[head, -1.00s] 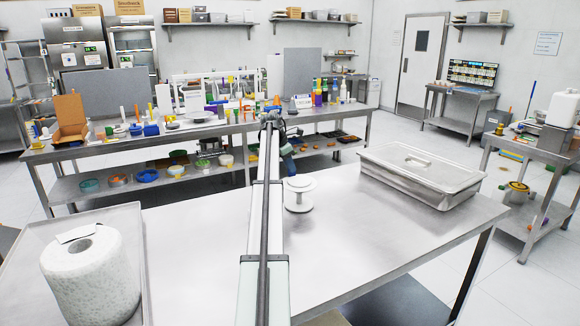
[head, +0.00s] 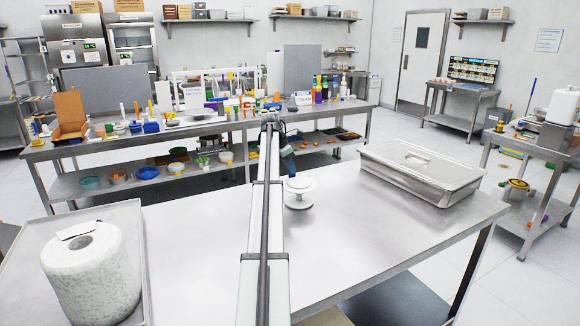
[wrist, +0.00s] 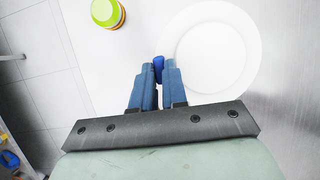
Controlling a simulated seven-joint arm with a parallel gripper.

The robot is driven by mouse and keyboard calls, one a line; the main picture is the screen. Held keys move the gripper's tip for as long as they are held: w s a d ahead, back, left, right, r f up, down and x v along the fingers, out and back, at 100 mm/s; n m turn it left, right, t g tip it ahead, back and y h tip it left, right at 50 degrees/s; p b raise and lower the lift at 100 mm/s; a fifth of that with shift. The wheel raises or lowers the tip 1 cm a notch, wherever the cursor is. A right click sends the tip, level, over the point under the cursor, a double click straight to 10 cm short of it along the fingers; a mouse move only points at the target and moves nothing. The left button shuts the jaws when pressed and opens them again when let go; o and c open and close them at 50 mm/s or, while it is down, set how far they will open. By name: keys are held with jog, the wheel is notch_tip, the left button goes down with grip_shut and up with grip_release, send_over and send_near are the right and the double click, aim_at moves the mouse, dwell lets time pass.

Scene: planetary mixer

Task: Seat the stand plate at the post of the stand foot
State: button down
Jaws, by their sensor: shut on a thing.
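The stand plate (head: 301,184) is a white round disc, above the white stand foot (head: 299,203) on the steel table in the head view. The foot's post is mostly hidden under the plate, so I cannot tell whether plate and post touch. My gripper (head: 288,167) is at the plate's back left side, partly hidden by my arm. In the wrist view, the plate (wrist: 215,48) fills the upper middle. My gripper's blue fingers (wrist: 158,72) are close together at its left rim, with a small dark blue piece between their tips. The foot is hidden there.
A lidded steel pan (head: 422,172) stands to the right on the same table (head: 390,235). A tray (head: 136,225) with a speckled roll (head: 90,272) is at the front left. The table is clear in front of the stand. A crowded bench (head: 100,150) stands behind.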

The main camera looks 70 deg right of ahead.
jog(key=shift+f, duration=0.85)
jog(key=c, duration=1.1)
grip_release()
jog(key=v, duration=1.3)
jog(key=shift+w+a+r, duration=0.1)
jog(key=shift+w+r, duration=0.1)
jog(key=shift+r, duration=0.15)
jog(key=shift+w, duration=0.1)
